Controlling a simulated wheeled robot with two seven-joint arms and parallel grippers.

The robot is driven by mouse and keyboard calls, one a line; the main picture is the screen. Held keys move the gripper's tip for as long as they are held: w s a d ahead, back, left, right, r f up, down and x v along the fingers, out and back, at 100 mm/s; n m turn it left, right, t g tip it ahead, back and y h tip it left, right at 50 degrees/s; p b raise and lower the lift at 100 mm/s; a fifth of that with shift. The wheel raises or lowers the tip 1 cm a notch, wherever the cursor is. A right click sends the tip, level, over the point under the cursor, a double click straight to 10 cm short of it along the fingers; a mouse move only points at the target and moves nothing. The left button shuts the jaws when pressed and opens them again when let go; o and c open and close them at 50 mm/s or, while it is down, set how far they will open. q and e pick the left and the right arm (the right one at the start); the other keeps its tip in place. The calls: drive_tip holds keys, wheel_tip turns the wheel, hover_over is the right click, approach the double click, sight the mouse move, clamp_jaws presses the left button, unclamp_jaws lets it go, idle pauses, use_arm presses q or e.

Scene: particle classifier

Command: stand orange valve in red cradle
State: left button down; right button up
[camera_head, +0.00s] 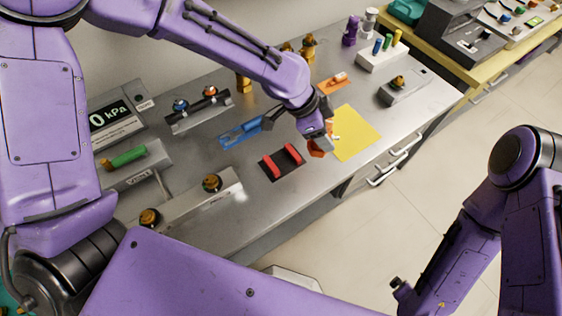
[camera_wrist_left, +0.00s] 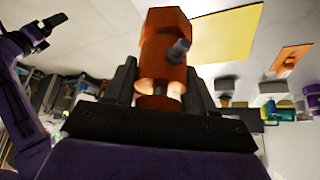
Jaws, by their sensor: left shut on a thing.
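The orange valve (camera_head: 317,148) is held in my left gripper (camera_head: 326,128), above the bench between the red cradle and the yellow mat. In the left wrist view the valve (camera_wrist_left: 165,60) sticks out from between the jaws, with a hexagonal end and a grey side stub. The gripper is shut on its narrower part. The red cradle (camera_head: 283,162), two red bars on a black base, stands empty to the left of and nearer than the gripper. My right gripper (camera_head: 402,289) is low at the right, away from the bench; its jaws are too small to read.
A yellow mat (camera_head: 359,135) lies right of the valve, and an orange mat (camera_head: 331,87) with a small part lies behind. A blue holder (camera_head: 240,134) is left of the gripper. A grey block with a brass knob (camera_head: 397,83) stands at the right. The bench's front edge is close to the cradle.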

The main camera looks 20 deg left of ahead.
use_arm(q)
drive_tip(key=d+r+m+g, duration=0.3)
drive_tip(key=d+m+g, duration=0.15)
drive_tip(key=m, duration=0.35)
drive_tip(key=m+p, duration=0.1)
drive_tip(key=p, duration=0.2)
hover_over(313, 149)
drive_tip(key=w+a, duration=0.1)
drive_tip(key=a, duration=0.2)
drive_tip(key=shift+w+d+f, duration=0.1)
drive_tip(key=shift+d+f, duration=0.05)
drive_tip(key=shift+f, duration=0.4)
drive_tip(key=shift+d+f, duration=0.1)
drive_tip(key=shift+f, duration=0.45)
drive_tip(key=a+f+p, duration=0.1)
drive_tip(key=f, duration=0.2)
drive_tip(key=a+f+p, duration=0.1)
drive_tip(key=a+f, duration=0.1)
drive_tip(key=f, duration=0.1)
drive_tip(key=s+a+f, duration=0.1)
drive_tip(key=f, duration=0.2)
drive_tip(key=shift+a+p, duration=0.4)
drive_tip(key=shift+f, duration=0.3)
drive_tip(key=shift+w, duration=0.1)
drive_tip(key=shift+f, duration=0.15)
